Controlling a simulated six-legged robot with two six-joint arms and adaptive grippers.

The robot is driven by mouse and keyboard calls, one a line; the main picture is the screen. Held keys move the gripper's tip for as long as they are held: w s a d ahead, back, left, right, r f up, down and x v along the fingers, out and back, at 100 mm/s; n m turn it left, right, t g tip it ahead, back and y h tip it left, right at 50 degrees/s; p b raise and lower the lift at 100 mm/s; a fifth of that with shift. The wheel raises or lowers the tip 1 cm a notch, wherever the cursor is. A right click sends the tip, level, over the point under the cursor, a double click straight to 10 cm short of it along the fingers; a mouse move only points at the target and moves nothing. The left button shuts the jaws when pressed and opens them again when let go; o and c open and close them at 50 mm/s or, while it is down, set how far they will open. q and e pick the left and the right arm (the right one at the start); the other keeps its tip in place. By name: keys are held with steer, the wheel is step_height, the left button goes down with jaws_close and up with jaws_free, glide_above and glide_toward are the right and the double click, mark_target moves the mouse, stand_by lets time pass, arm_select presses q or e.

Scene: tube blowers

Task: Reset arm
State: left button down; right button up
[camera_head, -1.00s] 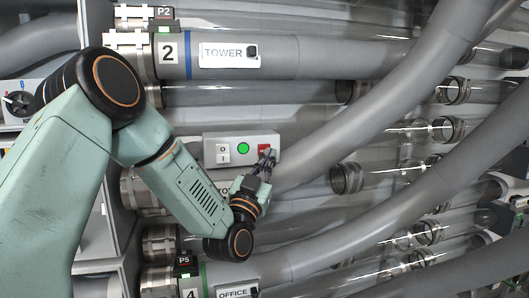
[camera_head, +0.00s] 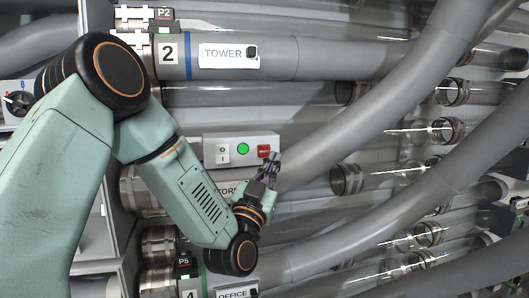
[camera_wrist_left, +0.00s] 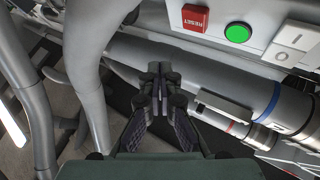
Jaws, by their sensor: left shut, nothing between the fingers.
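My left arm comes in from the left in the head view. Its gripper (camera_head: 270,168) is just below and in front of a white control box (camera_head: 234,158), close to the red button (camera_head: 264,151). In the left wrist view the fingers (camera_wrist_left: 158,85) are together and empty, with the red RESET button (camera_wrist_left: 195,17) above them and clear of the tips. The box also has a green button (camera_head: 243,149) and a white rocker switch (camera_head: 223,153) marked O and I. My right gripper is not in view.
Large grey and clear tubes fill the wall. The TOWER tube (camera_head: 330,58), numbered 2, runs above the box, and the OFFICE tube (camera_head: 310,258), numbered 4, runs below. A curved grey pipe (camera_head: 375,112) passes right of the gripper.

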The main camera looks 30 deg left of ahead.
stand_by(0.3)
arm_select(q)
steer(key=s+d+f+n+g+h+b, duration=0.1)
steer(key=s+d+f+g+h+b, duration=0.2)
steer(key=f, duration=0.8)
steer(key=s+d+f+g+b, duration=0.15)
steer(key=f+g, duration=0.35)
steer(key=f, duration=0.7)
steer(key=s+d+f+n+g+h+b, duration=0.1)
steer(key=d+f+g+h, duration=0.15)
steer(key=f, duration=0.85)
steer(key=s+d+f+g+b, duration=0.2)
steer(key=s+f+g+b, duration=0.4)
steer(key=s+f, duration=1)
steer(key=s+d+f+m+g+b, duration=0.1)
steer(key=s+d+f+g+b, duration=0.2)
steer(key=s+f, duration=1.4)
steer(key=f+g+b, duration=0.1)
steer(key=g+b, duration=0.2)
steer(key=b, duration=0.1)
steer(key=shift+b, duration=0.35)
steer(key=shift+d+f+g+y, duration=0.1)
steer(key=shift+g+y, duration=0.15)
